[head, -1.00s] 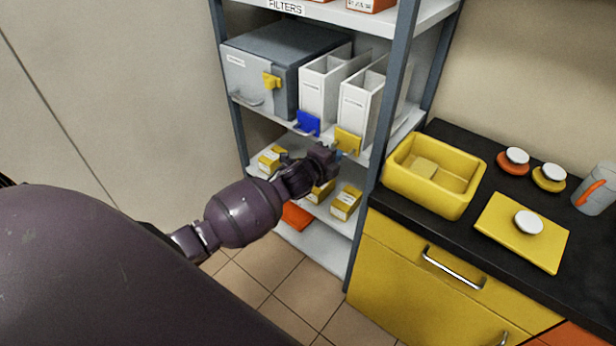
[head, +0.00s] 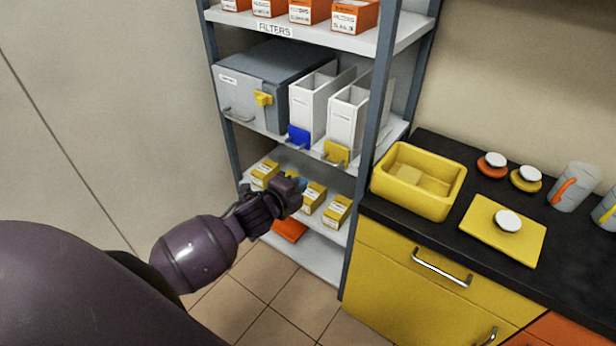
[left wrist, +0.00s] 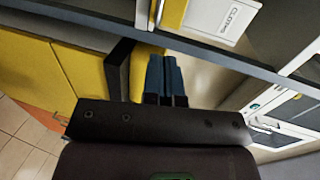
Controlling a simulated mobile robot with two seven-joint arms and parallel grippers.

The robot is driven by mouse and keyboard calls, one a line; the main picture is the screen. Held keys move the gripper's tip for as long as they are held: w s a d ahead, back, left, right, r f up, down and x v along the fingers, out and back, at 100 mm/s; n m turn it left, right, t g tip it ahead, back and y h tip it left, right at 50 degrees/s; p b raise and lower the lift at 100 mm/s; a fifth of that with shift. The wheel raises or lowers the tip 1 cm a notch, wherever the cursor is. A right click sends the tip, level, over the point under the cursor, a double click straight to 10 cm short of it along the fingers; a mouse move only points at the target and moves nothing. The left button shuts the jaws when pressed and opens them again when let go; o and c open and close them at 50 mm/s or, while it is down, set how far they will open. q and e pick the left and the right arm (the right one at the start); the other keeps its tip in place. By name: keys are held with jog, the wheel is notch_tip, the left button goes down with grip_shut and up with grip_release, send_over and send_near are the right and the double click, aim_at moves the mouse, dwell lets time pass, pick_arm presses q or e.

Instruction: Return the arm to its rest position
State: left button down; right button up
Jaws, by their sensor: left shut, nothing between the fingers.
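My left gripper (head: 298,184) shows in the head view, in front of the lower shelf of the rack. Its arm comes in from the left. In the left wrist view its blue fingers (left wrist: 165,80) are together with nothing between them. No object hangs from it. My right gripper is in neither view.
The shelf rack (head: 362,150) holds a grey box (head: 262,88), white holders (head: 345,112) and several small yellow boxes (head: 337,211). To the right, a black counter (head: 440,150) on yellow cabinets carries a yellow bin (head: 420,205) and a yellow lid plate (head: 490,237). Tiled floor lies below.

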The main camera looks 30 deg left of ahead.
pick_arm(q)
jog(key=shift+s+r, duration=0.15)
jog(key=shift+s, duration=0.55)
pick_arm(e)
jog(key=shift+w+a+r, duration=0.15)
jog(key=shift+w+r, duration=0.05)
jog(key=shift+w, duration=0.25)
